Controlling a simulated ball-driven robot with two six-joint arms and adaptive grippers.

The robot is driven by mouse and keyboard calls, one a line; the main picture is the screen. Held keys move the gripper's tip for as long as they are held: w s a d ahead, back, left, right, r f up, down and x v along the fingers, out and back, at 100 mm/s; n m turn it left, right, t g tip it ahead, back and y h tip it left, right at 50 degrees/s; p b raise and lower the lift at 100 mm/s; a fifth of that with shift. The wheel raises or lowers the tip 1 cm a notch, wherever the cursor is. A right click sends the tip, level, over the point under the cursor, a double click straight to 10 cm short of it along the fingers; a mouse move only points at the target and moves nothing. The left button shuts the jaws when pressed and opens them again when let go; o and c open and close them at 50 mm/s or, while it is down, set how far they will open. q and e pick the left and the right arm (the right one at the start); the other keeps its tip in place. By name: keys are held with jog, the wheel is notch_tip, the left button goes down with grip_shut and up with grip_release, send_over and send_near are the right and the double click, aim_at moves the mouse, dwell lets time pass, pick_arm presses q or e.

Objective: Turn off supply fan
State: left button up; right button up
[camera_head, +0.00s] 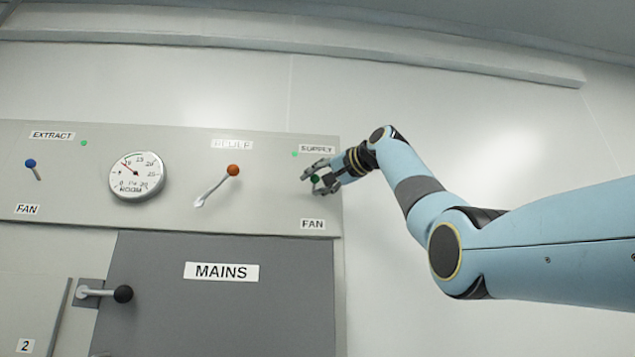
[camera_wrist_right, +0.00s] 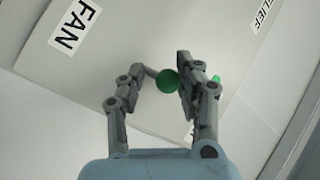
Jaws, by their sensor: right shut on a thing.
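The supply fan switch is a lever with a green ball knob (camera_head: 315,179) on the grey panel, between the SUPPLY label (camera_head: 317,149) and a FAN label (camera_head: 313,224). My right gripper (camera_head: 316,176) is at this knob, with its fingers around it. In the right wrist view the green knob (camera_wrist_right: 167,81) lies between the fingers of the right gripper (camera_wrist_right: 150,85), against the right-hand finger. The gripper is shut on the knob. The lever's stem is mostly hidden by the fingers. My left gripper is in neither view.
The panel (camera_head: 270,200) also carries an orange-knobbed lever (camera_head: 232,170), a round gauge (camera_head: 136,175) and a blue-knobbed EXTRACT fan lever (camera_head: 31,164). Below is the MAINS door (camera_head: 220,310) with a black-knobbed handle (camera_head: 122,294). The wall right of the panel is bare.

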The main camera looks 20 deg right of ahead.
jog(key=f+n+t+y+b, duration=0.1)
jog(key=f+b, duration=0.1)
jog(key=shift+s+n+t+b, duration=0.1)
jog(key=shift+n+t+b, duration=0.2)
jog(key=shift+t+b, duration=0.1)
jog(key=shift+n+t+y, duration=0.7)
jog(key=shift+n+t, duration=0.3)
jog(key=shift+n, duration=0.2)
jog(key=shift+s+r, duration=0.1)
jog(key=o, duration=1.2)
jog(key=shift+w+a, duration=0.2)
jog(key=shift+d, duration=0.1)
